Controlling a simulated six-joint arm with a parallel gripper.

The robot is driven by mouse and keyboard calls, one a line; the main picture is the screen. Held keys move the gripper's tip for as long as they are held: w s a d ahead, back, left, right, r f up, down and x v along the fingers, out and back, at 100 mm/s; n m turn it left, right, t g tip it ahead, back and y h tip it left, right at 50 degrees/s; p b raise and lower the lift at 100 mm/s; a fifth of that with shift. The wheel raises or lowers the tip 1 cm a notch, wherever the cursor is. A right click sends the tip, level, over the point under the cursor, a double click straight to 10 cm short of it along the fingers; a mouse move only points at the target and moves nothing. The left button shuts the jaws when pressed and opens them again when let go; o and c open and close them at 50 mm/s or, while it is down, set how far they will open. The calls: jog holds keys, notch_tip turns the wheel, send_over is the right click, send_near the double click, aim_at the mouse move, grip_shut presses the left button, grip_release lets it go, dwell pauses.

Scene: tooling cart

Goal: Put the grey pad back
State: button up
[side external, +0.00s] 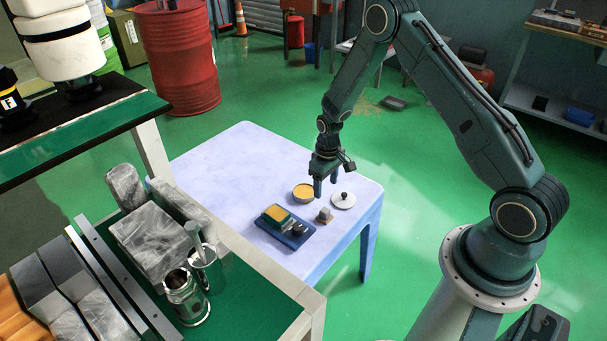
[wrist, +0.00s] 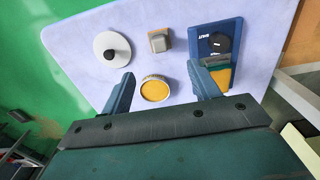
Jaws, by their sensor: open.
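The grey pad (side external: 324,216) is a small grey-brown block on the pale table. In the wrist view the pad (wrist: 159,41) lies beyond the fingertips, between a white lid and a blue tray. The blue tray (side external: 270,229) holds a yellow-and-green block (side external: 277,214) and small dark pieces. The tray (wrist: 198,40) also shows at the right of the wrist view, with a dark round piece and a label. My gripper (side external: 325,190) is open and empty above the table, near the pad and apart from it.
A round tin with yellow contents (wrist: 155,89) stands close to my gripper. A white lid with a black knob (side external: 343,200) lies to the right of the pad. The table's left half (side external: 220,180) is clear. A cart with metal blocks and cans (side external: 186,296) stands at the front left.

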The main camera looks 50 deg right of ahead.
jog(key=s+a+r+t, duration=0.1)
jog(key=s+a+r, duration=0.2)
jog(key=r, duration=1)
jog(key=s+a+r+t, duration=0.2)
jog(key=a+r, duration=0.1)
jog(key=r, duration=1)
jog(key=s+a+r+t, duration=0.1)
jog(key=s+a+r, duration=0.1)
jog(key=s+r, duration=0.2)
jog(key=s+a+r, duration=0.2)
jog(key=s+r, duration=0.2)
jog(key=s, duration=0.6)
jog(key=s+a+r+t, duration=0.1)
jog(key=s+a+r, duration=0.1)
jog(key=s, duration=0.5)
jog(key=shift+s+r+t, duration=0.15)
jog(key=shift+r+t, duration=0.15)
jog(key=shift+r, duration=0.6)
